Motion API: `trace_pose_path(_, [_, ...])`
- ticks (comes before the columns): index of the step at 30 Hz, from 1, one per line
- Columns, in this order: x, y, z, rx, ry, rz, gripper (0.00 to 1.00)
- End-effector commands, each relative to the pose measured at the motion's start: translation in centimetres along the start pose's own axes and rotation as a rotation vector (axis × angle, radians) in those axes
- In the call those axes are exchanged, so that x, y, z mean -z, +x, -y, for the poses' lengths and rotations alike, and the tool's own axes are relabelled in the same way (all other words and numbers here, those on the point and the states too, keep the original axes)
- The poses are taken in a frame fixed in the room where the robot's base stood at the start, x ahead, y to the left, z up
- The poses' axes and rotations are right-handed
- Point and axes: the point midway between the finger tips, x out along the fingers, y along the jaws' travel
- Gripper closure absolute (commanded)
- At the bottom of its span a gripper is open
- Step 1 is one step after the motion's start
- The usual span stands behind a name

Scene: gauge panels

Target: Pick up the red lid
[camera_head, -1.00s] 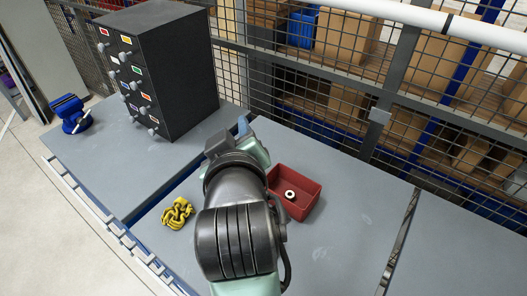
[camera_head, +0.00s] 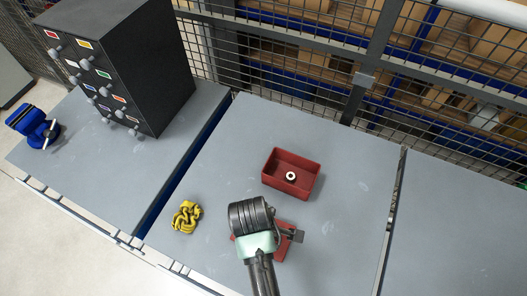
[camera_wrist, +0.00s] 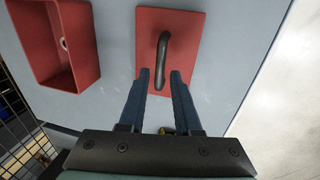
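The red lid (camera_wrist: 188,30) is a flat rectangular plate with a dark arched handle (camera_wrist: 162,55). It lies on the grey table; in the head view my arm covers much of the lid (camera_head: 281,253). My gripper (camera_wrist: 160,74) is open, its two dark blue fingers apart over the lid's near edge. The handle's near end shows between the fingertips, with a gap on each side; I cannot tell the height between them. In the head view my gripper (camera_head: 290,236) is over the lid and its fingers are not clear.
A red open box (camera_head: 305,188) with a small ring (camera_head: 291,176) inside stands behind the lid. A yellow coiled object (camera_head: 186,217) lies to the left. A black drawer cabinet (camera_head: 157,75) and a blue vise (camera_head: 38,130) are farther left. Wire mesh (camera_head: 290,60) closes the back.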

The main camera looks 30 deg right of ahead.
Motion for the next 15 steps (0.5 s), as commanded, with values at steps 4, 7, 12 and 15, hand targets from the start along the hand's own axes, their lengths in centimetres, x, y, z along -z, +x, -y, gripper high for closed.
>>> trace_pose_path(4, [0.1, 0.8, 0.0, 0.001, 0.000, 0.001, 0.68])
trace_pose_path(7, [0.3, 1.9, 0.1, 0.002, -0.001, 0.002, 0.68])
trace_pose_path(12, [0.5, 4.0, 0.1, 0.001, 0.001, 0.001, 0.68])
trace_pose_path(15, [0.5, 4.8, 0.1, 0.000, 0.001, 0.000, 0.68])
